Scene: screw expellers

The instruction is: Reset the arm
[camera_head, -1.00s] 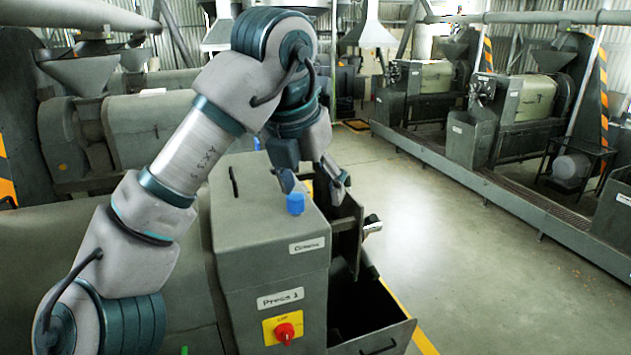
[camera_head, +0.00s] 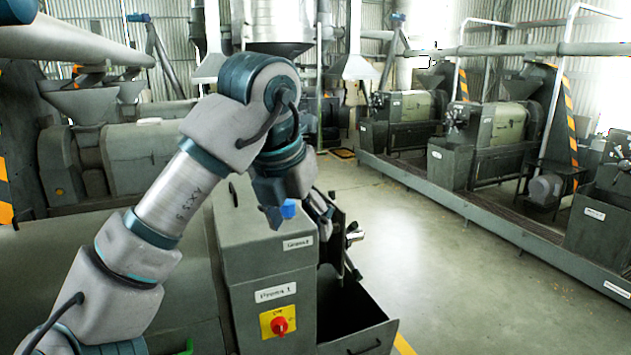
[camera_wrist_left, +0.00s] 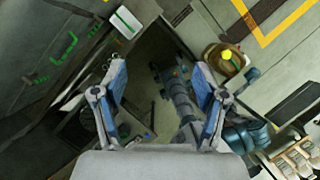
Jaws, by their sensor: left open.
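My right gripper does not show clearly in either view.
The cabinet has a red switch (camera_head: 279,326) on a yellow plate. An open dark bin (camera_head: 367,334) stands to its right. More presses (camera_head: 405,105) line the right side behind a low steel rail. The grey floor (camera_head: 430,245) between is clear.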

